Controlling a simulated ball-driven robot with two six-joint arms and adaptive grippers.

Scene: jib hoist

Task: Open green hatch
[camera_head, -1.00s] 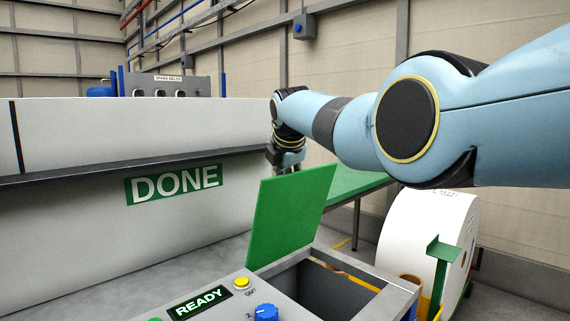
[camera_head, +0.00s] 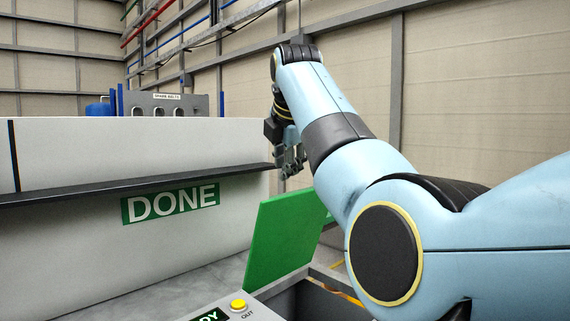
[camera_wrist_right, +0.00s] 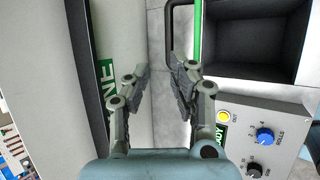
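The green hatch (camera_head: 285,235) stands steeply up, open, at the edge of a dark opening in the grey console. In the right wrist view I see the hatch edge-on as a thin green strip (camera_wrist_right: 198,35), with a dark bar handle (camera_wrist_right: 173,25) on its left side. The dark square opening (camera_wrist_right: 255,45) lies to its right. My right gripper (camera_head: 291,162) is above the hatch's top edge in the head view. In the wrist view its fingers (camera_wrist_right: 160,70) are spread, with nothing between them. The right finger is close to the hatch; contact cannot be told. My left gripper is not in view.
A white wall panel with a DONE sign (camera_head: 170,203) and a dark ledge (camera_head: 140,186) stands left of the hatch. The console has a yellow OUT button (camera_head: 238,305) and a blue knob (camera_wrist_right: 265,135). Grey floor shows between panel and hatch.

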